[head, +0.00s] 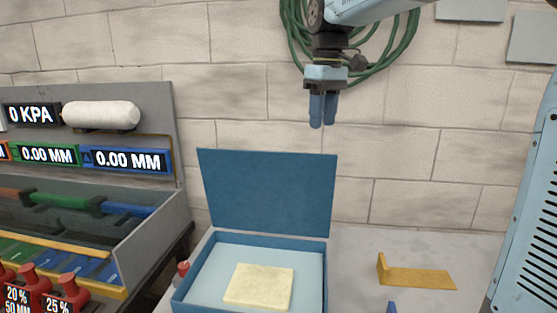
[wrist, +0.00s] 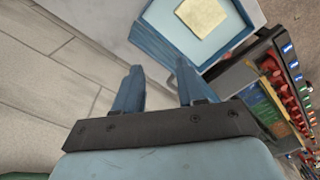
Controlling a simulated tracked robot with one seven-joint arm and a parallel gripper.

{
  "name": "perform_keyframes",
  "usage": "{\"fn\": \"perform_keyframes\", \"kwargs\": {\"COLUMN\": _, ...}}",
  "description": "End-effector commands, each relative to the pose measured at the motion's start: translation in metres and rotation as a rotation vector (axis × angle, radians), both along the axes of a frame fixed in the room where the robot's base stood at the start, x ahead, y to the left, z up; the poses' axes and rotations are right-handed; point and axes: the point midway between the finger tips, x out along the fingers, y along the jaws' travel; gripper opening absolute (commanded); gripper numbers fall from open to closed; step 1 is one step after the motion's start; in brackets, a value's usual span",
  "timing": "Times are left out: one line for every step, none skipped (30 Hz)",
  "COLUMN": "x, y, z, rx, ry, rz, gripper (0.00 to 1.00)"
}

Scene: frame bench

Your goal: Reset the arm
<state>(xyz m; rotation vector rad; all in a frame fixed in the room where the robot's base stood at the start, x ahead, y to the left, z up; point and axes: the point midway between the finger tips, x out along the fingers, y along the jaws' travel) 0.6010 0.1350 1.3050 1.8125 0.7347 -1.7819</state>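My gripper (head: 322,123) hangs with its fingers pointing down, high in front of the block wall in the head view. It is above and behind the raised lid of a blue box, clear of everything. In the wrist view my gripper (wrist: 158,70) shows two blue fingers with a clear gap between them. Nothing is held there. The fingers look nearly side-on in the head view, so the gap looks narrow.
The open blue box (head: 205,262) holds a pale yellow pad (head: 259,287). A yellow bracket (head: 418,277) lies on the bench at right. A gauge panel (head: 90,125) stands at left. A green hose (head: 291,38) hangs behind my arm.

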Motion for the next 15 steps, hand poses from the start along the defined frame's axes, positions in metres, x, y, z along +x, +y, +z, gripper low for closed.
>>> {"fn": "perform_keyframes", "kwargs": {"x": -0.013, "y": -0.008, "z": -0.001, "rx": -0.003, "ry": -0.025, "rz": -0.037, "gripper": 0.4}}
{"fn": "perform_keyframes", "kwargs": {"x": -0.019, "y": -0.013, "z": -0.003, "rx": -0.004, "ry": -0.038, "rz": -0.059, "gripper": 0.4}}
{"fn": "perform_keyframes", "kwargs": {"x": -0.028, "y": -0.019, "z": -0.006, "rx": -0.004, "ry": -0.057, "rz": -0.091, "gripper": 0.4}}
{"fn": "perform_keyframes", "kwargs": {"x": -0.034, "y": -0.024, "z": -0.008, "rx": -0.004, "ry": -0.073, "rz": -0.114, "gripper": 0.4}}
{"fn": "perform_keyframes", "kwargs": {"x": -0.04, "y": -0.029, "z": -0.01, "rx": -0.003, "ry": -0.086, "rz": -0.137, "gripper": 0.4}}
{"fn": "perform_keyframes", "kwargs": {"x": -0.049, "y": -0.035, "z": -0.013, "rx": -0.001, "ry": -0.106, "rz": -0.168, "gripper": 0.4}}
{"fn": "perform_keyframes", "kwargs": {"x": -0.055, "y": -0.04, "z": -0.016, "rx": 0.0, "ry": -0.119, "rz": -0.192, "gripper": 0.4}}
{"fn": "perform_keyframes", "kwargs": {"x": -0.062, "y": -0.044, "z": -0.018, "rx": 0.001, "ry": -0.134, "rz": -0.213, "gripper": 0.4}}
{"fn": "perform_keyframes", "kwargs": {"x": -0.07, "y": -0.051, "z": -0.022, "rx": 0.005, "ry": -0.153, "rz": -0.245, "gripper": 0.4}}
{"fn": "perform_keyframes", "kwargs": {"x": -0.077, "y": -0.056, "z": -0.025, "rx": 0.007, "ry": -0.167, "rz": -0.268, "gripper": 0.4}}
{"fn": "perform_keyframes", "kwargs": {"x": -0.083, "y": -0.061, "z": -0.028, "rx": 0.011, "ry": -0.181, "rz": -0.292, "gripper": 0.4}}
{"fn": "perform_keyframes", "kwargs": {"x": -0.092, "y": -0.067, "z": -0.033, "rx": 0.014, "ry": -0.2, "rz": -0.321, "gripper": 0.4}}
{"fn": "perform_keyframes", "kwargs": {"x": -0.099, "y": -0.071, "z": -0.037, "rx": 0.019, "ry": -0.213, "rz": -0.344, "gripper": 0.4}}
{"fn": "perform_keyframes", "kwargs": {"x": -0.105, "y": -0.076, "z": -0.041, "rx": 0.023, "ry": -0.227, "rz": -0.367, "gripper": 0.4}}
{"fn": "perform_keyframes", "kwargs": {"x": -0.114, "y": -0.082, "z": -0.046, "rx": 0.029, "ry": -0.246, "rz": -0.397, "gripper": 0.4}}
